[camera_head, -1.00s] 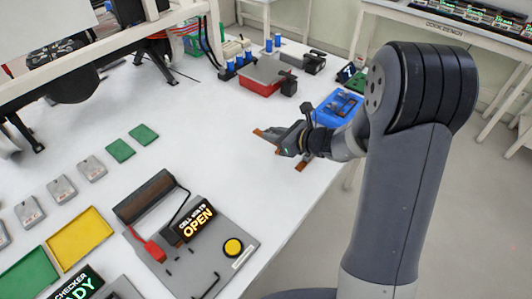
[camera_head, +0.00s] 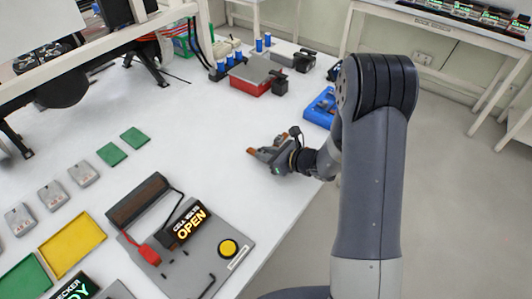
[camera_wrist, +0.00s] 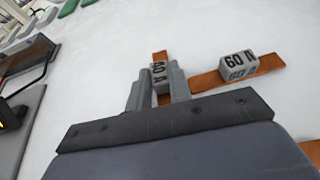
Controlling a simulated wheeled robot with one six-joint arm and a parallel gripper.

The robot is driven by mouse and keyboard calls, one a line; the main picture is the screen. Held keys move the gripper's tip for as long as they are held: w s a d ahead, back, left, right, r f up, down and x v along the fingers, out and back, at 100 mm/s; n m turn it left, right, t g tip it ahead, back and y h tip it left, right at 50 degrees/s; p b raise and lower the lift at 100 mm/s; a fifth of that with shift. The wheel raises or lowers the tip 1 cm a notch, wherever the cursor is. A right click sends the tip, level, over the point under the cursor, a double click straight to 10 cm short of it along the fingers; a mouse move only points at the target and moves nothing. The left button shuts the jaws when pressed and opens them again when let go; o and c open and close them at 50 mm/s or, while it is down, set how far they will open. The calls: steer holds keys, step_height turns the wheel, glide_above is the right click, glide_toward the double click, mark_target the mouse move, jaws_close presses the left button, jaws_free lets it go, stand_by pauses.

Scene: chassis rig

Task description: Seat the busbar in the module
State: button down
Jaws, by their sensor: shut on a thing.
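My gripper (camera_head: 268,155) is low over the white table, near its right edge. In the wrist view my gripper (camera_wrist: 160,78) is shut on a copper busbar with a grey block marked 60 A (camera_wrist: 160,73). The busbar's copper end (camera_wrist: 159,56) sticks out beyond the fingers; it also shows in the head view (camera_head: 252,151). I cannot tell whether it touches the table. A second 60 A busbar (camera_wrist: 212,82) is just right of the fingers. Part of another copper strip (camera_wrist: 312,152) shows at the lower right. I cannot tell which thing is the module.
A grey board (camera_head: 205,262) carries a brown bar, a CELL VOLTS display reading OPEN (camera_head: 188,222) and a yellow button (camera_head: 228,248). A red box (camera_head: 250,82) and a blue tray (camera_head: 320,108) stand farther back. Green plates and grey blocks lie left. The middle table is clear.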

steer(key=shift+f, duration=0.2)
steer(key=c, duration=1.3)
jaws_free()
steer(key=shift+r, duration=0.1)
